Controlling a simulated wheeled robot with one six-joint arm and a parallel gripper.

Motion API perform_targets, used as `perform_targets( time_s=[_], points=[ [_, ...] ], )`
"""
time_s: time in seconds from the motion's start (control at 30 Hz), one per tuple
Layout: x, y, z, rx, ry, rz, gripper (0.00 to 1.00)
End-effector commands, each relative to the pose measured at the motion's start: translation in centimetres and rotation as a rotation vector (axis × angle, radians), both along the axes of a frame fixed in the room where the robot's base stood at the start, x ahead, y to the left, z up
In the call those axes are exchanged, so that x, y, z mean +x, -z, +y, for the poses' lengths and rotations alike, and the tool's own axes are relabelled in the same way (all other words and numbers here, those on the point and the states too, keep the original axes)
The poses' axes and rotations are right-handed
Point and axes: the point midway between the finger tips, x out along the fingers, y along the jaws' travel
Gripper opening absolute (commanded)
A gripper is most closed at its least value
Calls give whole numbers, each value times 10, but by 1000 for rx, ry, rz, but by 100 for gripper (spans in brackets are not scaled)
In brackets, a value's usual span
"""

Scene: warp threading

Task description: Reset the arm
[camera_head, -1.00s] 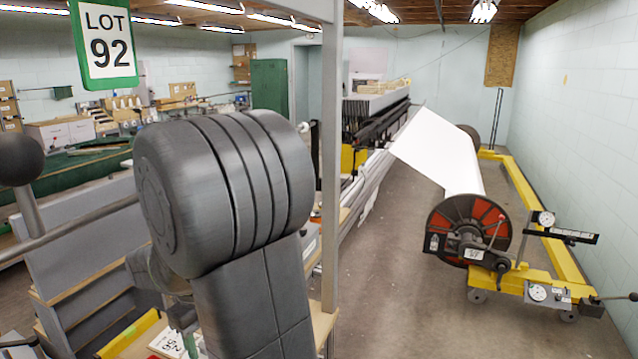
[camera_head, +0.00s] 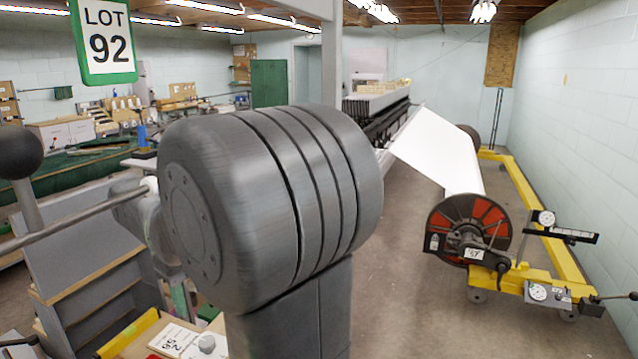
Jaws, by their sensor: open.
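My arm's large dark grey joint (camera_head: 265,205) fills the middle of the head view, with a grey link below it. A lighter grey part of my arm (camera_head: 150,225) shows behind it to the left. My gripper is not in view; its fingers cannot be seen and may be hidden behind the arm.
A lever with a black ball knob (camera_head: 18,152) is at the left edge. A green-framed LOT 92 sign (camera_head: 105,40) hangs upper left. A yellow frame (camera_head: 520,180) carries a reel (camera_head: 465,240) with white sheet (camera_head: 440,150) at right. Open floor (camera_head: 400,310) lies between.

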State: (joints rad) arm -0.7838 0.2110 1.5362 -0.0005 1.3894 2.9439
Motion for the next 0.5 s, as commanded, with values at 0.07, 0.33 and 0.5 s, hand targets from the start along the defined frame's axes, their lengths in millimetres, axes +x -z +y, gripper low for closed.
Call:
perform_targets(
  time_s=[0.07,0.33,0.5],
  points=[
    [-1,20,-1,-7,0,7,53],
    [-1,75,-1,-7,0,7,53],
    [-1,109,-1,-7,0,9,53]
  ],
)
